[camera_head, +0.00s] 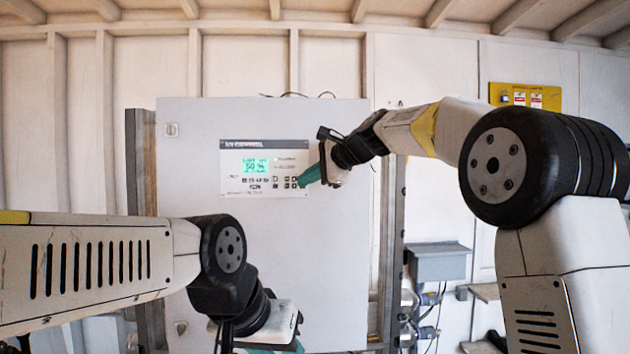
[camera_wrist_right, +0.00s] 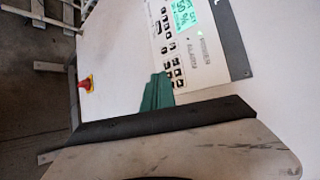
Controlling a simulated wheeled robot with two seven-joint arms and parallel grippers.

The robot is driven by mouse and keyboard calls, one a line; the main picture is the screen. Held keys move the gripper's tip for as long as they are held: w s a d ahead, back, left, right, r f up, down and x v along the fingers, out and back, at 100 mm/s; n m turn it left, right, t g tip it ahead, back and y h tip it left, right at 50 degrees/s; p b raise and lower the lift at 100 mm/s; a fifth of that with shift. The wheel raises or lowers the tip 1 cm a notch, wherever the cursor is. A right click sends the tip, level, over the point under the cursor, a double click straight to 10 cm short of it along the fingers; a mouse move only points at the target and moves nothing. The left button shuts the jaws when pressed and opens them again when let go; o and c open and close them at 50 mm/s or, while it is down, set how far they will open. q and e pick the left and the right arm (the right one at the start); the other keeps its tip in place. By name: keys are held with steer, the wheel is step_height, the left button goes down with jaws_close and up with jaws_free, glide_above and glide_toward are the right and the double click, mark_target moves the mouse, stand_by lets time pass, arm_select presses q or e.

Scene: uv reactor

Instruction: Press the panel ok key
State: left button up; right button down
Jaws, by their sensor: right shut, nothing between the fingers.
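The control panel (camera_head: 264,150) is a pale plate with a dark header strip, on the front of a large white cabinet. Its lit green display (camera_head: 256,166) sits above rows of small dark keys (camera_head: 257,181); the display also shows in the right wrist view (camera_wrist_right: 186,17). Key labels are too small to read, so I cannot tell which is the ok key. My right gripper (camera_head: 303,179) is shut and empty, its green fingertips at the right end of the keys; contact is unclear. In the right wrist view the fingertips (camera_wrist_right: 157,90) hide part of the key area. My left gripper (camera_head: 275,347) is low, cut off by the bottom edge.
The white cabinet (camera_head: 270,260) stands between metal posts. A grey box (camera_head: 438,262) with pipes and cables below is to its right. A yellow board (camera_head: 525,97) hangs on the right wall. A red knob (camera_wrist_right: 86,83) on yellow shows in the right wrist view.

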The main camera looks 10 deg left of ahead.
mark_target(294, 184)
steer(key=shift+w+a, duration=0.2)
steer(key=shift+w, duration=0.4)
steer(key=shift+w+a, duration=0.15)
steer(key=shift+w, duration=0.4)
steer(key=shift+w, duration=0.1)
stand_by(1.2)
steer(key=shift+w+a, duration=0.15)
steer(key=shift+w, duration=0.15)
steer(key=shift+w, duration=0.25)
stand_by(0.4)
steer(key=shift+s, duration=0.7)
steer(key=s, duration=0.1)
steer(key=s+d, duration=0.1)
steer(key=s, duration=0.2)
steer(key=shift+s+d, duration=0.3)
steer(key=shift+s, duration=0.1)
